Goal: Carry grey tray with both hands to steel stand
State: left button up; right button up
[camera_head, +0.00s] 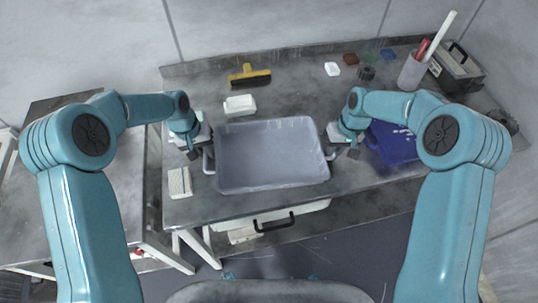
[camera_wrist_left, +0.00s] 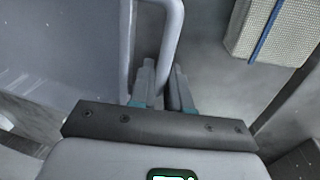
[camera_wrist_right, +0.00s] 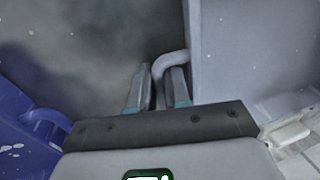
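The grey tray (camera_head: 271,155) is a wide, empty rectangular tray over the middle of the bench. It has a bar handle at each short end. My left gripper (camera_head: 197,146) is at the tray's left handle; in the left wrist view the handle (camera_wrist_left: 171,45) runs between its two fingers, which look closed on it. My right gripper (camera_head: 343,146) is at the right handle; in the right wrist view the handle (camera_wrist_right: 172,58) curves between its closed fingers. The tray looks level; whether it touches the bench is unclear. I cannot surely identify the steel stand.
The bench (camera_head: 205,207) also holds a white block (camera_head: 239,105), a yellow-handled brush (camera_head: 249,75) and a pale block (camera_head: 179,182). A blue tray (camera_head: 393,146) lies close to the right gripper. A cup (camera_head: 411,72) and toolbox (camera_head: 457,68) stand back right. Another table (camera_head: 122,185) stands left.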

pick_arm(q)
grip_shut()
pick_arm(e)
grip_shut()
pick_arm(q)
jog(key=shift+r, duration=0.15)
pick_arm(e)
jog(key=shift+r, duration=0.15)
